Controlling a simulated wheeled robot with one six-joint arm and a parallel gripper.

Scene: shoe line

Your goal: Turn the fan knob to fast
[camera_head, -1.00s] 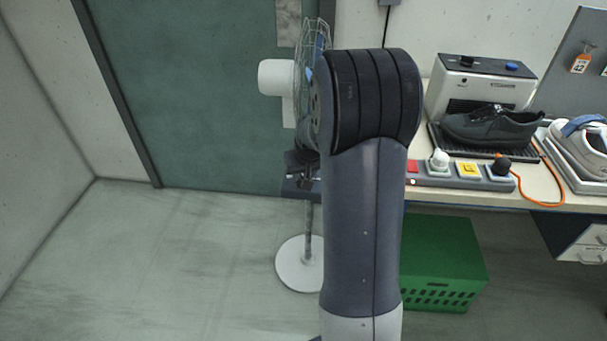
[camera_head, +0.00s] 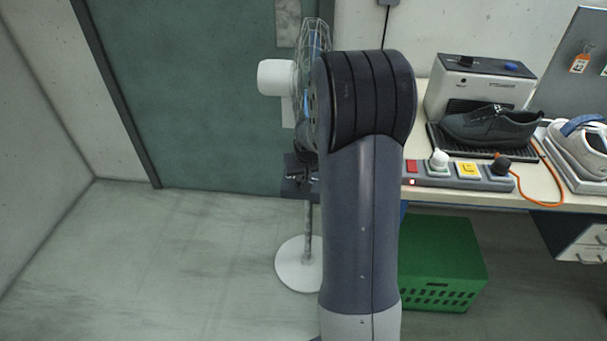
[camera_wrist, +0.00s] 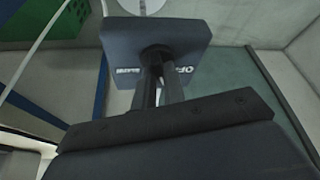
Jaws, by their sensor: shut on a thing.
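The standing fan has a wire cage (camera_head: 312,45), a white motor housing (camera_head: 276,77) and a round white base (camera_head: 299,264). Its dark control box (camera_wrist: 190,32) is close in the wrist view, with white lettering that includes "OFF" on the face toward me. My gripper (camera_wrist: 158,62) reaches to that face and is shut on the dark fan knob (camera_wrist: 156,52). The knob is mostly hidden between the fingertips, so its pointer cannot be read. In the head view my arm covers part of the fan, and my gripper (camera_head: 301,172) is small and dark by the box.
A workbench on the right holds a power strip (camera_head: 458,175), a black shoe (camera_head: 490,127), a grey machine (camera_head: 480,85) and an orange cable. A green crate (camera_head: 440,255) stands on the floor below. The floor (camera_head: 170,270) left of the fan is clear.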

